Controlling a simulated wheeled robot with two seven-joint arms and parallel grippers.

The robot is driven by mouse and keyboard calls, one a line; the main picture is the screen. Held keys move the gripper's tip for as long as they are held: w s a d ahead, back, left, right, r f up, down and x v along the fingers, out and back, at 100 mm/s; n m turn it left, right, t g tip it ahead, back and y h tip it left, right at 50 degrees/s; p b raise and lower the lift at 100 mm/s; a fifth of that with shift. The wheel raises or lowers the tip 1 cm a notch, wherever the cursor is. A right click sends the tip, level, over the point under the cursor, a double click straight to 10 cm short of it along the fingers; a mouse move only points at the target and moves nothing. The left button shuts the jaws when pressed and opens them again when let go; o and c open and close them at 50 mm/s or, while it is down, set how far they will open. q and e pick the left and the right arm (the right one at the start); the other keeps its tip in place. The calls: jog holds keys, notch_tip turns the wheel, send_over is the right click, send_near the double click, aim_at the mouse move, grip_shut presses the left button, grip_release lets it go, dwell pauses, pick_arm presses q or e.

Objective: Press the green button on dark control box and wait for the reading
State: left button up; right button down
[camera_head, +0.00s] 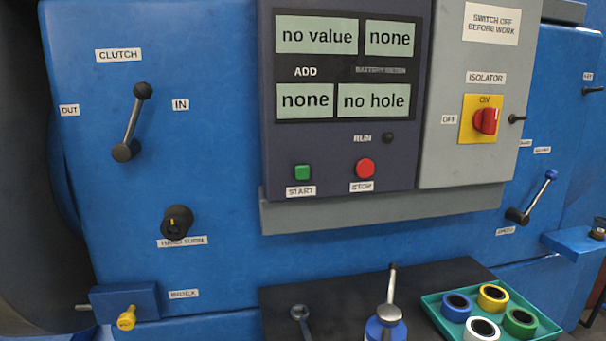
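The dark control box (335,144) is mounted on the blue machine, upper middle of the head view. Its green button (302,172) sits at the lower left of the box, above a START label. A red button (365,168) labelled STOP is to its right. The display (347,69) has four fields reading "no value", "none", "none" and "no hole", with ADD between the rows. The small round RUN lamp (388,137) looks dark. Neither of my grippers is in view, and nothing covers the green button.
A grey isolator box (455,140) with a red switch (486,121) adjoins on the right. A clutch lever (132,124) and a hand-turn knob (177,221) stick out at left. Below, a dark shelf (340,296) bears a blue-collared container (386,322) and a teal tray (433,312) of tape rolls.

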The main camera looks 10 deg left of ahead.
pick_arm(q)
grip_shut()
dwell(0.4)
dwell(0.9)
